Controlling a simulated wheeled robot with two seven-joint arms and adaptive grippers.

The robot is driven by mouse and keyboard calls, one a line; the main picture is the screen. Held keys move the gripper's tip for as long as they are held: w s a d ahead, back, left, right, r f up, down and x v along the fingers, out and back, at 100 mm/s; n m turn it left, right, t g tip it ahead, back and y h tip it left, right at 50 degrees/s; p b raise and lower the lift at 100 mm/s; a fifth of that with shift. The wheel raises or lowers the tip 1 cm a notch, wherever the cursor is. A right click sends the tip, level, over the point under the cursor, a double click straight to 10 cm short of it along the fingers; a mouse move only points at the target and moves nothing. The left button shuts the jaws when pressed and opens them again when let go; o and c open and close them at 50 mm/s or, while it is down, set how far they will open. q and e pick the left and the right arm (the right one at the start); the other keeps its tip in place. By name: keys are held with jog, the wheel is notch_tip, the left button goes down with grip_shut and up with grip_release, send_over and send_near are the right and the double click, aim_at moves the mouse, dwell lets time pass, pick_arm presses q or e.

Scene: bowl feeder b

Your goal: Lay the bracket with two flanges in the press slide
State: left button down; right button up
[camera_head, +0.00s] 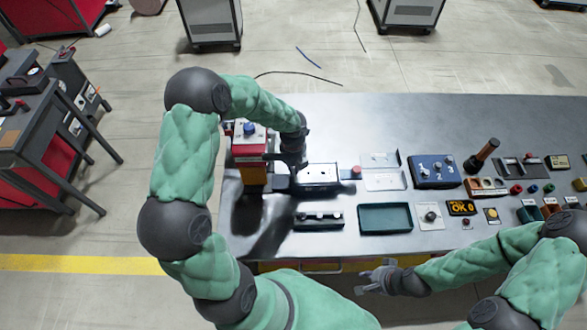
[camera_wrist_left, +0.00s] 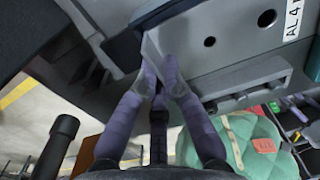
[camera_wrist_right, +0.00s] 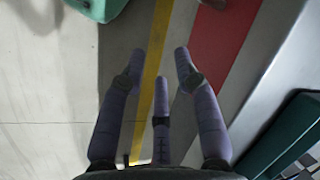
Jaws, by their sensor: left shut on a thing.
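The bracket, a light grey plate with dark holes and an "AL 4" label (camera_wrist_left: 235,45), fills the upper part of the left wrist view. In the head view it (camera_head: 318,174) shows as a pale plate at the dark press slide (camera_head: 301,187); whether it rests fully in the slide I cannot tell. My left gripper (camera_wrist_left: 160,80) is shut on the bracket's upright flange at its left end. In the head view this gripper (camera_head: 293,166) is partly hidden by its wrist. My right gripper (camera_wrist_right: 158,72) is open and empty, off the table's front edge; it also shows in the head view (camera_head: 372,279).
A dark fixture (camera_head: 319,218) and a green tray (camera_head: 385,218) lie in front. Pale plates (camera_head: 383,181), a blue button box (camera_head: 434,171) and several controls lie right.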

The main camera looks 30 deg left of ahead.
pick_arm(q)
jog(key=shift+f, duration=0.5)
jog(key=c, duration=1.4)
grip_release()
notch_tip(320, 180, up, 13)
jog(key=shift+r+p, duration=0.15)
jog(key=shift+p, duration=1)
